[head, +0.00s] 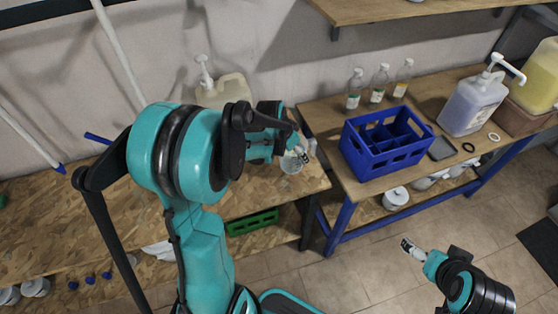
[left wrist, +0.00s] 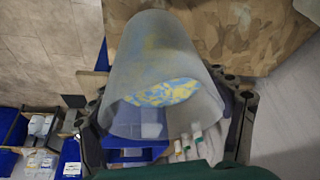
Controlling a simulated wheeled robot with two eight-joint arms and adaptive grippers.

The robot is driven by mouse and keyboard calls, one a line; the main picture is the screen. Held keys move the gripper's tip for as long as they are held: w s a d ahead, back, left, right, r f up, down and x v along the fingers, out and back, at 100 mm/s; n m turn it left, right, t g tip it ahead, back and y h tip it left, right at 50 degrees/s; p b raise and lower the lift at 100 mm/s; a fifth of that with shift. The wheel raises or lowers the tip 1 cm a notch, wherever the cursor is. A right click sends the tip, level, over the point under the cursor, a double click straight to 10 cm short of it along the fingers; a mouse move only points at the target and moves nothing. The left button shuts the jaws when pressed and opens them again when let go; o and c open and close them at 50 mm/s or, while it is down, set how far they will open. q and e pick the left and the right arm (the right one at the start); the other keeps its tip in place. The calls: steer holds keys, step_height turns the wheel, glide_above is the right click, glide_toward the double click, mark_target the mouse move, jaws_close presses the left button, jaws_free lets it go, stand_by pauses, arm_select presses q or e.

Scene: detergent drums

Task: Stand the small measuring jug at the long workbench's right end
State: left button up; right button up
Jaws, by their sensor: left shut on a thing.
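The small measuring jug (head: 291,163) is a clear, greyish cup, partly hidden by my left gripper (head: 303,150) in the head view. In the left wrist view the jug (left wrist: 155,60) fills the middle, with a finger on each side of it. My left gripper is shut on it. The jug shows over the right end of the long chipboard workbench (head: 312,180); I cannot tell whether its base touches the top. My right gripper (head: 408,246) is over the floor at the lower right, apart from everything; its jaws are too small to read.
A second bench (head: 330,118) stands right of a narrow gap, with a blue divided crate (head: 385,160), several bottles and a purple drum (head: 472,105). A pale pump drum (head: 225,90) stands at the back of the long workbench. A green crate (head: 252,222) is below.

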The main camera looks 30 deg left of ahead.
arm_select(q)
steer(key=shift+w+a+f+b, duration=0.1)
steer(key=shift+a+f+b, duration=0.4)
steer(key=shift+a+f, duration=0.65)
steer(key=shift+w+a+f+b, duration=0.1)
steer(key=shift+a+f+b, duration=0.45)
steer(key=shift+a+f, duration=0.65)
steer(key=shift+a+f+b, duration=0.5)
steer(key=shift+a+f, duration=0.2)
steer(key=shift+f, duration=0.85)
steer(key=shift+f, duration=0.1)
steer(key=o, duration=1.6)
